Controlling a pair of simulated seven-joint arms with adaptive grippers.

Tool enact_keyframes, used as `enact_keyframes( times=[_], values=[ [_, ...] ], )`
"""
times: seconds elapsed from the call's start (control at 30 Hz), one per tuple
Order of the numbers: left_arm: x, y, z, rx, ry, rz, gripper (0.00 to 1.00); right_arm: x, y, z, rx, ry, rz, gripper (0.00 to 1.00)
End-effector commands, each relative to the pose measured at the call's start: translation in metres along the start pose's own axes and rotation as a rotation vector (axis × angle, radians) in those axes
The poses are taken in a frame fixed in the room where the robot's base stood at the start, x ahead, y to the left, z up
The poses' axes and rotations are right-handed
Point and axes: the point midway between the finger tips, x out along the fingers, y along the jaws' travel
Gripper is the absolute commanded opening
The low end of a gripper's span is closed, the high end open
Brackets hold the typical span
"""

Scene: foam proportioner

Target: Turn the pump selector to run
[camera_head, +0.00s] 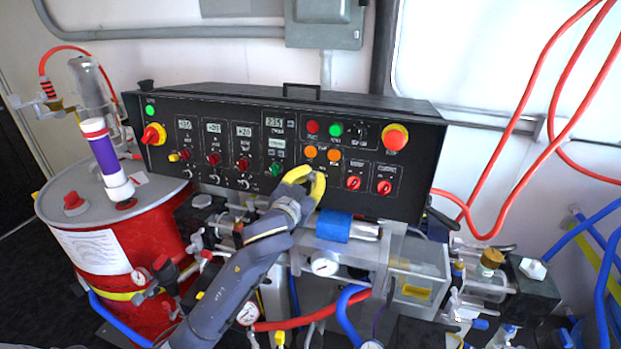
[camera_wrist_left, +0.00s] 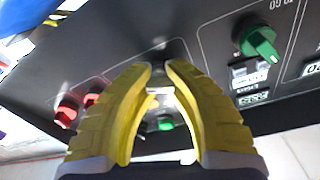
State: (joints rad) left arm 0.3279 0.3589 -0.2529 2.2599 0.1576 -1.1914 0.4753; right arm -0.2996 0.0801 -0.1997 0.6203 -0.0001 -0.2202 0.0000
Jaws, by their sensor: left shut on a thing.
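The black control panel (camera_head: 300,205) stands across the middle of the head view. My left gripper (camera_head: 313,173) has yellow fingers and reaches the panel's lower middle, below two orange lights. In the left wrist view its fingertips (camera_wrist_left: 158,68) are drawn close together around a small silvery part (camera_wrist_left: 160,92), taken to be the pump selector. The fingers cover most of it, so which way it points cannot be told. My right gripper is not in view.
A green knob (camera_head: 277,168) sits just left of the gripper and two red knobs (camera_head: 353,183) sit to its right. A red emergency button (camera_head: 395,138) is at upper right. Pipes, gauges and a blue-wrapped cylinder (camera_head: 334,226) crowd the space below the panel. A red drum (camera_head: 150,240) stands left.

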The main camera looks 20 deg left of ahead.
Motion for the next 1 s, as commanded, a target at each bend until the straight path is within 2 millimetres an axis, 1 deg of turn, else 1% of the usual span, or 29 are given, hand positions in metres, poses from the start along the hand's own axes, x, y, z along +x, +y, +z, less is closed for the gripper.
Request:
enact_keyframes(
  times=[0.17,0.4,0.53,0.67,0.93,0.97,1.0],
  values=[
    [-0.0002,-0.0011,-0.003,0.049,0.007,0.009,0.0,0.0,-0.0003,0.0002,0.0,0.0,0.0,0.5],
    [-0.0002,-0.0015,-0.0041,0.286,0.009,0.054,0.0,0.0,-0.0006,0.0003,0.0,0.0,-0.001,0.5],
    [-0.0002,-0.0011,-0.0044,0.383,0.01,0.074,0.0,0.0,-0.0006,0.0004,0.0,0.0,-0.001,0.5],
    [-0.0004,-0.0006,-0.0041,0.423,0.009,0.083,0.0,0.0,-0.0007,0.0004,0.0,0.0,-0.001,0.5],
    [-0.0005,-0.0005,-0.0047,0.425,0.011,0.083,0.0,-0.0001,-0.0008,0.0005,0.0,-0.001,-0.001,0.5],
    [-0.0005,-0.0005,-0.0048,0.425,0.011,0.083,0.16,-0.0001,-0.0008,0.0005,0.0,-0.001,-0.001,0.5],
    [-0.0005,-0.0004,-0.0048,0.424,0.011,0.083,0.21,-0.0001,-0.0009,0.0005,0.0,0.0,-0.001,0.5]
  ],
)
